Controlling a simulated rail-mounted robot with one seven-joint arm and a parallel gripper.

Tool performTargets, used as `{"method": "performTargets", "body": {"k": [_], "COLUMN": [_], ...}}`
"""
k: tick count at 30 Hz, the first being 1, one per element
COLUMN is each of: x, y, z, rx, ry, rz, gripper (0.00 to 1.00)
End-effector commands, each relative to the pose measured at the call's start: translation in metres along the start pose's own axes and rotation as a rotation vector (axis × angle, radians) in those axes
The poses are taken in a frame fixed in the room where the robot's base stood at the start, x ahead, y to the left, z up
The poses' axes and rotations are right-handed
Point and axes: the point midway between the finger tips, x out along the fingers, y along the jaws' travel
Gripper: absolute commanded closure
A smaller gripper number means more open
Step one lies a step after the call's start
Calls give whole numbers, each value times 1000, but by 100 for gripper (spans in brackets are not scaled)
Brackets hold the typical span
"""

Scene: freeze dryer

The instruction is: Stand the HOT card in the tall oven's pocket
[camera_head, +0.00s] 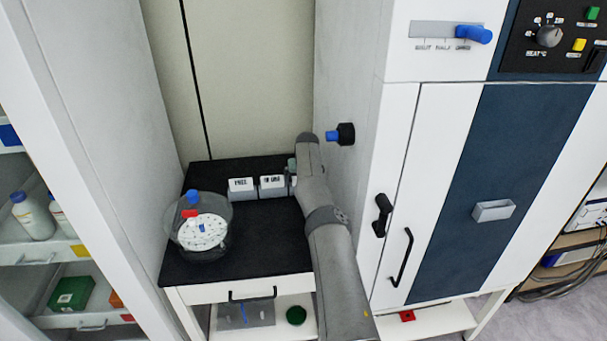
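The tall oven (400,150) stands at the right, with a dark blue panel on its door. A small pale pocket (493,210) is fixed on that panel and looks empty. Two white cards stand in grey holders at the back of the black-topped table: one seems to read FREE (241,184), the other IN USE (272,182). No HOT card can be made out. My arm reaches over the table's right side. My gripper (292,166) shows only as a small sliver beside the IN USE card; its fingers and anything between them are hidden behind the arm.
A clear round vessel (182,238) with a white perforated disc stands on the table's left (270,240). The table's front middle is clear. Black handles (402,256) and a blue-tipped black knob (345,134) stick out from the oven. An open shelf unit (100,170) stands left.

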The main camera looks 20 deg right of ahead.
Motion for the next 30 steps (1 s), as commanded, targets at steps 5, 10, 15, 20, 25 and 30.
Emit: {"method": "performTargets", "body": {"k": [5,10,15,20,25,30], "x": [1,0,0,-5,-14,-22], "y": [0,0,0,0,0,0], "z": [0,0,0,2,6,9], "rx": [0,0,0,0,0,1], "ry": [0,1,0,1,1,0], "rz": [0,0,0,-1,-1,0], "gripper": [0,42,44,44,44,44]}}
